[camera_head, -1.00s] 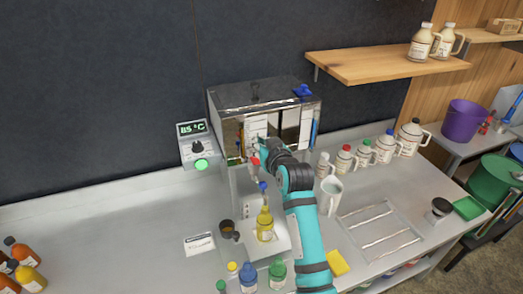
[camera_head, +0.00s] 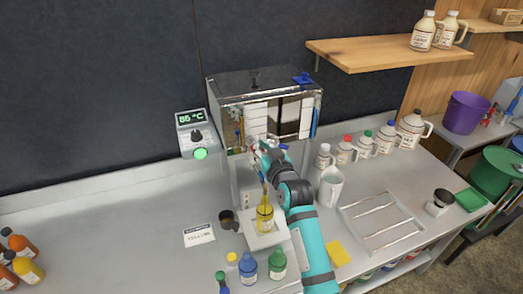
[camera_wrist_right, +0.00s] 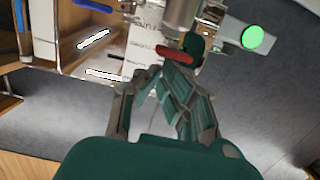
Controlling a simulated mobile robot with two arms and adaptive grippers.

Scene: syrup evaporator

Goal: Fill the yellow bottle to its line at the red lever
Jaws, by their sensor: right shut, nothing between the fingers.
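The yellow bottle (camera_head: 265,219) stands upright on the pale stand under the front of the steel evaporator (camera_head: 226,93). Its fill level and line are too small to read. A thin amber streak shows above its neck; I cannot tell whether it is flowing syrup. The red lever (camera_wrist_right: 174,52) shows in the right wrist view, just beyond my right fingertips. My right gripper (camera_head: 258,148) is shut and empty at the evaporator's front, above the bottle; it also shows in the right wrist view (camera_wrist_right: 165,76). Contact with the lever is unclear. My left gripper is out of view.
A control box (camera_head: 196,136) with a green button reads 85 °C. A white pitcher (camera_head: 330,187) stands right of my arm. A blue bottle (camera_head: 249,267) and a green bottle (camera_head: 278,265) stand in front. A drying rack (camera_head: 382,222) lies right. The counter's left middle is clear.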

